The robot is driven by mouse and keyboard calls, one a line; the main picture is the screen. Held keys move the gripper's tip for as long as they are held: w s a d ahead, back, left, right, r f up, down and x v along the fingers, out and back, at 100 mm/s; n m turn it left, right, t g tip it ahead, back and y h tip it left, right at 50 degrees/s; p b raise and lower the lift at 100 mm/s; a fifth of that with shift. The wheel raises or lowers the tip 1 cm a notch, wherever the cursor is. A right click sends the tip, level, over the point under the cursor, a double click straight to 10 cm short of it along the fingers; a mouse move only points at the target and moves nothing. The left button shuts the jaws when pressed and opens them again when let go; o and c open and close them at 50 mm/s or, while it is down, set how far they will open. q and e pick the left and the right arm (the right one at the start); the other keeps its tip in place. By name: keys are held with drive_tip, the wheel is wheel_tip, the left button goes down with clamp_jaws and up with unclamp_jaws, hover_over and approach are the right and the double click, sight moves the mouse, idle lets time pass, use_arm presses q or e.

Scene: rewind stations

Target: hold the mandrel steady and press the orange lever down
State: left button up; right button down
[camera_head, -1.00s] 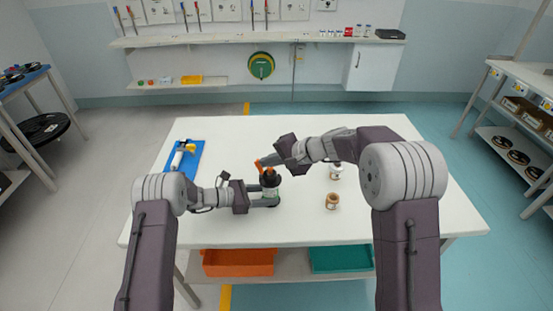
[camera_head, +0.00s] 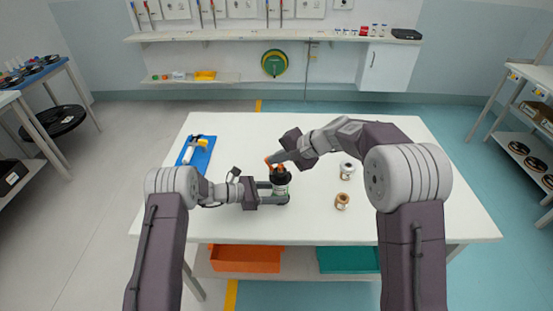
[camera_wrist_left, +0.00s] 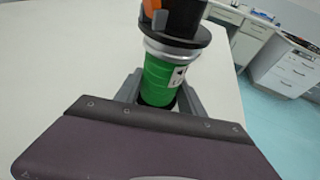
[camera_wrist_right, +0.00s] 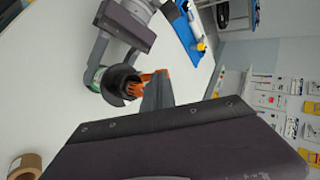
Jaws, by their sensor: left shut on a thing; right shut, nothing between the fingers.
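The mandrel stands upright on the white table (camera_head: 235,140). In the head view I see its black top (camera_head: 281,177); the left wrist view shows its green body (camera_wrist_left: 160,80), a metal ring and a black flange. My left gripper (camera_head: 284,191) is shut around the green body, one finger on each side (camera_wrist_left: 160,98). The orange lever (camera_head: 268,163) is at the mandrel's top; its orange parts also show in the right wrist view (camera_wrist_right: 132,89). My right gripper (camera_head: 275,158) is shut and empty, its tips right at the lever. Whether they touch it, I cannot tell.
Two small spools, one white (camera_head: 347,170) and one brown (camera_head: 342,201), stand right of the mandrel. A blue mat (camera_head: 188,157) with a white and yellow tool lies at the left. An orange bin (camera_head: 245,259) and a teal bin (camera_head: 348,260) are below the table.

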sight(267, 157)
drive_tip(key=shift+a+r+h, duration=0.1)
drive_tip(key=shift+a+h, duration=0.05)
drive_tip(key=shift+h, duration=0.15)
drive_tip(key=shift+w+a+g+h, duration=0.4)
drive_tip(key=shift+w+a+h, duration=0.1)
drive_tip(key=shift+h, duration=0.1)
drive_tip(key=shift+w+a+f, duration=0.15)
drive_tip(key=shift+w+a, duration=0.15)
drive_tip(key=shift+a, duration=0.2)
drive_tip(key=shift+w+a+f, duration=0.15)
drive_tip(key=shift+w+a, duration=0.1)
drive_tip(key=shift+a, duration=0.2)
drive_tip(key=shift+w+a+f, duration=0.4)
drive_tip(key=shift+a+f, duration=0.1)
drive_tip(key=shift+a, duration=0.1)
drive_tip(key=shift+s+d+f, duration=0.2)
drive_tip(key=shift+s+d, duration=0.2)
drive_tip(key=shift+d, duration=0.25)
